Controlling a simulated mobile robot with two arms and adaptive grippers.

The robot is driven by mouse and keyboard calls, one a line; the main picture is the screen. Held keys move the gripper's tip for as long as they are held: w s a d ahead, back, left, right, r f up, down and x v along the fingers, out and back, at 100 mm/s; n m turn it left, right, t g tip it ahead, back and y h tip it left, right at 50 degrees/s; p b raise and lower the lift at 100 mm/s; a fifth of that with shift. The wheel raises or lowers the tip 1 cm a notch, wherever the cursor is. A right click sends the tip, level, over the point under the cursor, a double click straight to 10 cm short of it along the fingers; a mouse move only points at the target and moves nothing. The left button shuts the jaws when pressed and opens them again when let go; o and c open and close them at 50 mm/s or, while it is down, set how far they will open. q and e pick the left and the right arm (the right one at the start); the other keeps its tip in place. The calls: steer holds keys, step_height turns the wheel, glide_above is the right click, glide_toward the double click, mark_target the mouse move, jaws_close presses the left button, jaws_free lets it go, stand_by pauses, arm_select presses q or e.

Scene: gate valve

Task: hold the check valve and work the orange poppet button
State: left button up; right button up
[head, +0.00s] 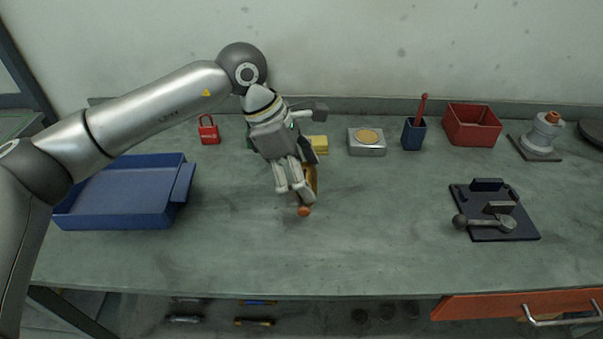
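My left gripper (295,194) points down over the middle of the bench, its fingers at a brass-coloured body (312,180) that is mostly hidden behind them. This seems to be the check valve. A round orange end (304,211), likely the poppet button, shows just below the fingertips, facing the front of the bench. The fingers overlap the valve in this view; I cannot tell whether they are closed on it. My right gripper is not in view.
A blue tray (120,217) lies left, with a red padlock (209,131) behind it. A metal box (366,147), a blue cup (414,135) and a red bin (472,125) stand along the back. A dark clamp plate (520,232) lies right. The front middle is clear.

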arm_select(q)
steer(key=shift+f+b, duration=1.3)
steer(key=shift+f, duration=0.25)
steer(key=shift+f, duration=0.1)
steer(key=shift+f, duration=0.15)
steer(key=shift+f+b, duration=0.1)
steer(key=shift+b, duration=0.2)
steer(key=shift+f+b, duration=0.35)
steer(key=shift+f, duration=0.05)
steer(key=shift+f, duration=0.25)
steer(key=shift+f+b, duration=0.25)
steer(key=shift+b, duration=0.2)
stand_by(0.6)
